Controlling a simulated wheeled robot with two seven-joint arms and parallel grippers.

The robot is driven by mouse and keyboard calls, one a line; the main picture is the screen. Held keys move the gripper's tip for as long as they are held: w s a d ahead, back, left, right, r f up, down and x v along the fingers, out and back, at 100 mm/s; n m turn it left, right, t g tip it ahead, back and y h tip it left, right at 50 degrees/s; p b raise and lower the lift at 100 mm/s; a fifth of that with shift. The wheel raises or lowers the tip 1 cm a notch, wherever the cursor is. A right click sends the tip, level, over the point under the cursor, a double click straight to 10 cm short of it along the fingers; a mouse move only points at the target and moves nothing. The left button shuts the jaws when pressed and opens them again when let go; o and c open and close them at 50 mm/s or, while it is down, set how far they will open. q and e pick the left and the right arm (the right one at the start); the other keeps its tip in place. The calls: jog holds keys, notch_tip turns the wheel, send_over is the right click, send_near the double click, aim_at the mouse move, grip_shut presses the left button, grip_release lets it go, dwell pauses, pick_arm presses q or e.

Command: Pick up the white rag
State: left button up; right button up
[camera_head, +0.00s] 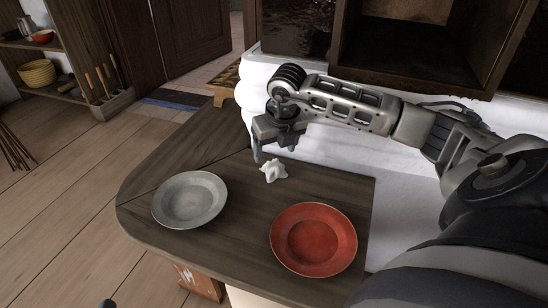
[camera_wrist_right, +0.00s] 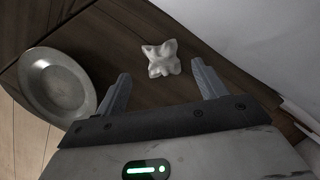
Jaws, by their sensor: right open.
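The white rag (camera_head: 272,172) is a small crumpled piece lying on the dark wooden table top between the two plates, towards the wall. It also shows in the right wrist view (camera_wrist_right: 161,58), beyond the fingertips and between their lines. My right gripper (camera_head: 256,150) is above the table, just to the left of and above the rag in the head view. In the right wrist view its two fingers (camera_wrist_right: 160,78) are spread apart with nothing between them.
A grey plate (camera_head: 190,200) lies at the left of the table (camera_head: 150,165) and a red plate (camera_head: 313,240) at the front right. A white wall (camera_head: 330,150) rises behind the table. Shelves (camera_head: 62,85) stand far left. Bare wood surrounds the rag.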

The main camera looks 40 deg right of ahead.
aim_at(274, 163)
jog(key=shift+f, duration=0.35)
notch_tip(274, 163, down, 2)
jog(key=shift+d+f+b, duration=0.1)
jog(key=shift+f+b, duration=0.1)
jog(key=shift+b, duration=0.6)
jog(key=shift+b+x, duration=0.4)
jog(key=shift+x, duration=0.65)
jog(key=shift+w, duration=0.1)
jog(key=c, duration=1)
pick_arm(q)
jog(key=shift+d+r+n+t+h, duration=0.25)
jog(key=shift+r+n+t+h, duration=0.15)
jog(key=shift+r+h, duration=0.15)
pick_arm(e)
jog(key=shift+c, duration=0.7)
pick_arm(q)
jog(key=shift+f, duration=0.1)
